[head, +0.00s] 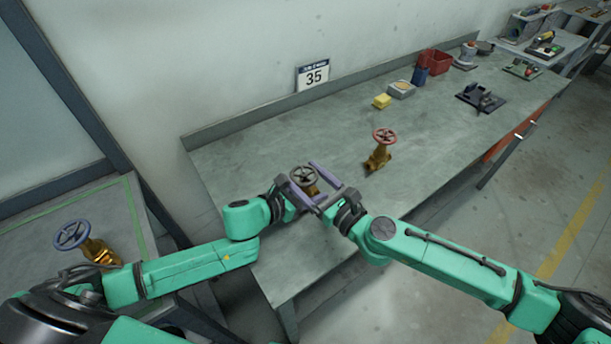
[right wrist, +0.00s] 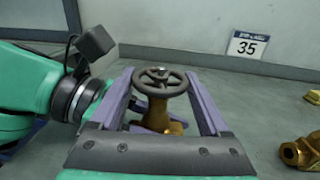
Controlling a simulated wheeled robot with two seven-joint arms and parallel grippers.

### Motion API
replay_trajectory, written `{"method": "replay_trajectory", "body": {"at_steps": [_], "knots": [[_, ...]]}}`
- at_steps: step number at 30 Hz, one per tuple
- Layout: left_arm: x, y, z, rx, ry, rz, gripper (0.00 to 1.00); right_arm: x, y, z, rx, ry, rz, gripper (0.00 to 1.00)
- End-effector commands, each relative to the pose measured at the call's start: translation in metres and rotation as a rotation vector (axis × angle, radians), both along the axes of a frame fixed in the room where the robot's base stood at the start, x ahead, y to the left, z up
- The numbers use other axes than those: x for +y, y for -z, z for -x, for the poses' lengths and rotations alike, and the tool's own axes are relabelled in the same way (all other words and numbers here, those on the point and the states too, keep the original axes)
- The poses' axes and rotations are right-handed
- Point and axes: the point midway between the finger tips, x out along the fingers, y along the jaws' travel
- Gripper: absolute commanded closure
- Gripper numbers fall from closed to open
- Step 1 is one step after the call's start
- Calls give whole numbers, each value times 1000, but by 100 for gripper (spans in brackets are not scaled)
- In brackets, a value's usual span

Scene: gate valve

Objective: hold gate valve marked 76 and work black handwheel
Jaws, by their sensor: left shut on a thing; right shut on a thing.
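A brass gate valve (head: 312,189) with a black handwheel (head: 303,175) stands upright near the front left of the grey bench. No 76 mark is readable on it. My right gripper (head: 306,177) comes from the right, its purple fingers on either side of the handwheel and shut on it. In the right wrist view the handwheel (right wrist: 161,81) lies between those fingers, with the brass body (right wrist: 157,119) below. My left gripper (head: 287,196) comes from the left, low at the valve, and is shut on its body; its fingertips are largely hidden.
A sign reading 35 (head: 314,76) is at the wall. A yellow block (head: 382,101), red bin (head: 435,62) and black fixture (head: 482,98) sit farther along.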

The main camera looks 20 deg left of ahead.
Motion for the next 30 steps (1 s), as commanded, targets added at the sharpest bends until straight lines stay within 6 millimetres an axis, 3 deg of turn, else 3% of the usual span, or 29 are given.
{"method": "replay_trajectory", "body": {"at_steps": [16, 30], "knots": [[-1, 1, 1, 4, 0, 1, 100, 6, -2, 5, 5, 428, -5, 76], [0, 2, 1, 5, 0, 0, 100, 4, -2, 3, 2, 565, 0, 76]]}}
